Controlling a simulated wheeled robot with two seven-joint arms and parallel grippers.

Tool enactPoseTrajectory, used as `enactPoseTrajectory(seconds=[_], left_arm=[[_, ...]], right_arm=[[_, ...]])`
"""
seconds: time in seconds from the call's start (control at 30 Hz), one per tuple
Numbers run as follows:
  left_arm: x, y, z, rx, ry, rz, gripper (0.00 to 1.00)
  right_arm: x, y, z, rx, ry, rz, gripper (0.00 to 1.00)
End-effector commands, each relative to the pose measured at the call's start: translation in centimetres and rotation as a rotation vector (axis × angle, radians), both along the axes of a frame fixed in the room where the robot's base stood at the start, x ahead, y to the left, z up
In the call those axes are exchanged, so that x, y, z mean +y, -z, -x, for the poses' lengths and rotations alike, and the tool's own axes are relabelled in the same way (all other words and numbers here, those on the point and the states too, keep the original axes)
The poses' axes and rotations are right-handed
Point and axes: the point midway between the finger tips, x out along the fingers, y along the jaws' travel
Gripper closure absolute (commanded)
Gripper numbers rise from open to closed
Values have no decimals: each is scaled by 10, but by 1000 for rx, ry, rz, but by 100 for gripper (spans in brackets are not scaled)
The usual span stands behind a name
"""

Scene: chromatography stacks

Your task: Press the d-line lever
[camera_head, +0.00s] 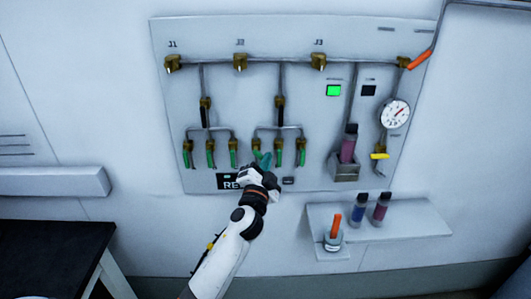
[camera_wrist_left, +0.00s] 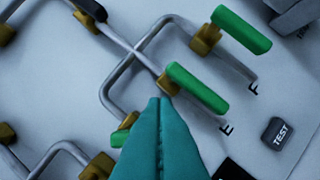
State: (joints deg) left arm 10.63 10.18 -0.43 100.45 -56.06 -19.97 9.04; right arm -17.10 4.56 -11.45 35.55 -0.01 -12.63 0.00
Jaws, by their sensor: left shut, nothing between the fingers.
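The wall panel (camera_head: 230,90) carries two groups of three green-handled levers. In the left wrist view, the lever with a pipe end marked E (camera_wrist_left: 197,88) and the one marked F (camera_wrist_left: 241,29) show clearly. A third green lever (camera_wrist_left: 123,131) of this group, at the D place, is mostly hidden behind my fingers; its own letter does not show. My left gripper (camera_head: 263,160) is shut and empty, its teal fingertips (camera_wrist_left: 160,104) at the lower left of the right-hand group. I cannot tell whether they touch a lever. My right gripper is not in view.
A TEST button (camera_wrist_left: 278,132) sits beside the F pipe. A green-lit indicator (camera_head: 333,90), a gauge (camera_head: 396,113) and a vial in a holder (camera_head: 348,145) are on the panel's right. A shelf (camera_head: 410,229) with two vials projects below. A dark table (camera_head: 45,255) stands lower left.

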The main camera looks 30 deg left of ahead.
Motion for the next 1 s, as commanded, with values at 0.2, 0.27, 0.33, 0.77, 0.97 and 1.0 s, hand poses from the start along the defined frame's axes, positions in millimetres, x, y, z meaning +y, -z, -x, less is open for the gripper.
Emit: enactPoseTrajectory(seconds=[0.2,0.27,0.33,0.77,0.97,1.0], left_arm=[[4,0,2,113,0,-179,100],[5,1,3,143,1,-228,100],[6,3,3,176,0,-282,100],[12,11,7,334,-1,-541,100],[13,14,8,370,0,-600,100],[14,14,8,373,-1,-608,100]], right_arm=[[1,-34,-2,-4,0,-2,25],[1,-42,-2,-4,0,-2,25],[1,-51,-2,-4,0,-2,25],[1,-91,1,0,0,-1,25],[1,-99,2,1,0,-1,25],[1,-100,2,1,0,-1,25]])
